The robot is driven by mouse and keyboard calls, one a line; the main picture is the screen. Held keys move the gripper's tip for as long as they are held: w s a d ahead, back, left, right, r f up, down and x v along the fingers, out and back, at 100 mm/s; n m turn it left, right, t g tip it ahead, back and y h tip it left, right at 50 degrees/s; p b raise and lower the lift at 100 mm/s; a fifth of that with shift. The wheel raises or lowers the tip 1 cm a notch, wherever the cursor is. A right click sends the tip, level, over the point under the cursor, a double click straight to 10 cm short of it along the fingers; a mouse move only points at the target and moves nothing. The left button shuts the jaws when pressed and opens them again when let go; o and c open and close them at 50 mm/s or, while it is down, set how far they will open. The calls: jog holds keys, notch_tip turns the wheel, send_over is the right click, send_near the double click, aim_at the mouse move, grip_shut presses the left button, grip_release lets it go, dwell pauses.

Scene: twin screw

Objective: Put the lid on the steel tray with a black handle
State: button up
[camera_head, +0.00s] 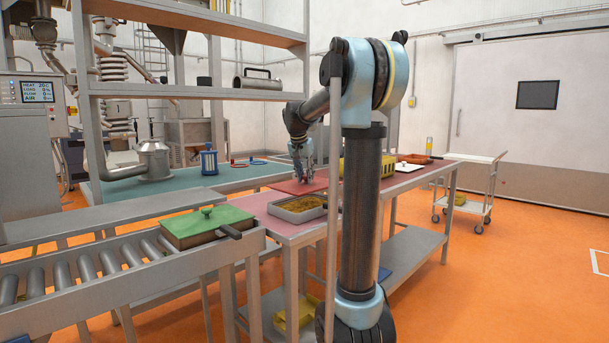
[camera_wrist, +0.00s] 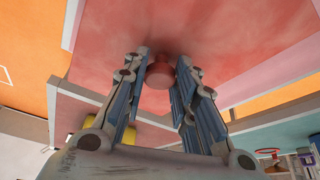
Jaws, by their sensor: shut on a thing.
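My gripper (camera_head: 303,176) points down over the pink table, its fingers shut on the red knob (camera_wrist: 160,72) of a flat red lid (camera_wrist: 190,35). In the head view the red lid (camera_head: 292,187) lies flat below the gripper; I cannot tell whether it touches the table. A steel tray (camera_head: 290,216) with yellow-brown contents stands open in front of the lid, partly behind my arm column; no handle shows on it. Another tray (camera_head: 190,242) on the roller conveyor has a green lid (camera_head: 207,222) on it and a black handle (camera_head: 229,231).
A yellow crate (camera_head: 352,168), a white board (camera_head: 410,167) and an orange tray (camera_head: 413,158) stand farther right on the pink table. A blue container (camera_head: 209,161) stands on the green bench. A trolley (camera_head: 465,158) stands at right.

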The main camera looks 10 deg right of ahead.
aim_at(303, 185)
jog(key=shift+a+f, duration=0.2)
jog(key=shift+f, duration=2.45)
jog(key=shift+s, duration=0.2)
jog(key=shift+f, duration=0.4)
dwell(0.4)
jog(key=o, duration=1.2)
jog(key=shift+c, duration=0.2)
jog(key=o, duration=0.5)
